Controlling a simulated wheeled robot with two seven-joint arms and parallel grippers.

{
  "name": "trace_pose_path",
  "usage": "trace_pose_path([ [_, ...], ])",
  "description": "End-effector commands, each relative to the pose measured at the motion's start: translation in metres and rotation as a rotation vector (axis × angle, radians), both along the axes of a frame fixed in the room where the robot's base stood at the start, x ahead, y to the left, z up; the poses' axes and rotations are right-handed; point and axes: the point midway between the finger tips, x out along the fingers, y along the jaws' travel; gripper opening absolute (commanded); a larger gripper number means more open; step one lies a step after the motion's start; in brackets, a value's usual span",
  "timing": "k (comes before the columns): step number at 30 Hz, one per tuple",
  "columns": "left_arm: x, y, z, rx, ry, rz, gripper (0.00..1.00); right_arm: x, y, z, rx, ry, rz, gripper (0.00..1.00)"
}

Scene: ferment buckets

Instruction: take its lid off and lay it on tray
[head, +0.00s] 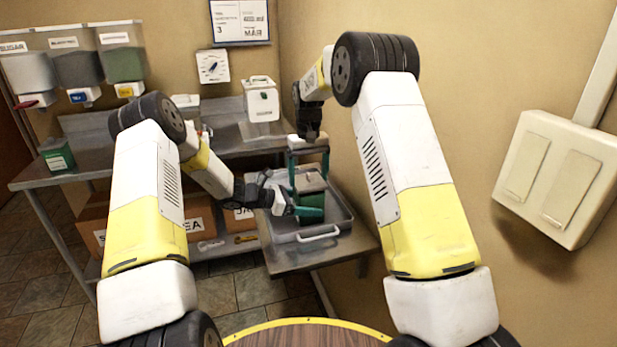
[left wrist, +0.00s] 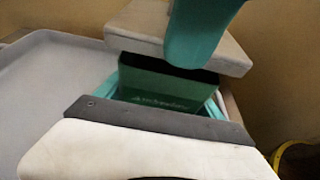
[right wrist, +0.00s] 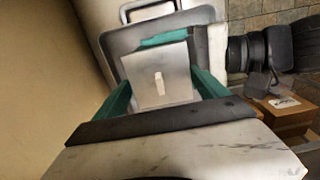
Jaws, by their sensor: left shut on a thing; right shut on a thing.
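The green bucket (head: 313,207) stands over the tray (head: 340,229); its dark green label side (left wrist: 165,90) shows in the left wrist view. My left gripper (head: 300,207) reaches in from the left and is shut on the bucket, its teal fingers on either side. The pale grey lid (head: 311,182) is held from above by my right gripper (head: 308,170), shut on it. In the left wrist view the lid (left wrist: 180,38) is raised above the bucket, with a dark gap between them. In the right wrist view the square lid (right wrist: 162,75) sits between teal fingers.
The tray lies on a low metal table (head: 296,261). A white canister (head: 261,99) stands on the rear counter. A small green box (head: 57,153) is at the counter's left end. Cardboard boxes (head: 236,219) sit below. A wall is close on the right.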

Motion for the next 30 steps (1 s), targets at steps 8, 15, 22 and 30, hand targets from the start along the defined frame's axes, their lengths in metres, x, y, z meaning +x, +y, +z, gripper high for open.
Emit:
trace_pose_path([
  [8,0.0,0.0,0.0,-0.001,0.0,0.0,0.04,0.0,0.0,0.007,0.0,-0.001,0.0,0.34],
  [15,0.0,0.0,0.0,-0.001,0.0,0.0,0.04,0.0,0.0,0.036,0.0,-0.001,0.0,0.34],
  [22,0.0,0.0,0.0,-0.001,0.0,0.0,0.04,0.0,0.0,0.04,0.0,0.0,0.0,0.34],
  [30,0.0,0.0,0.0,0.0,0.0,0.0,1.0,0.0,0.0,0.04,0.0,0.001,0.0,0.34],
])
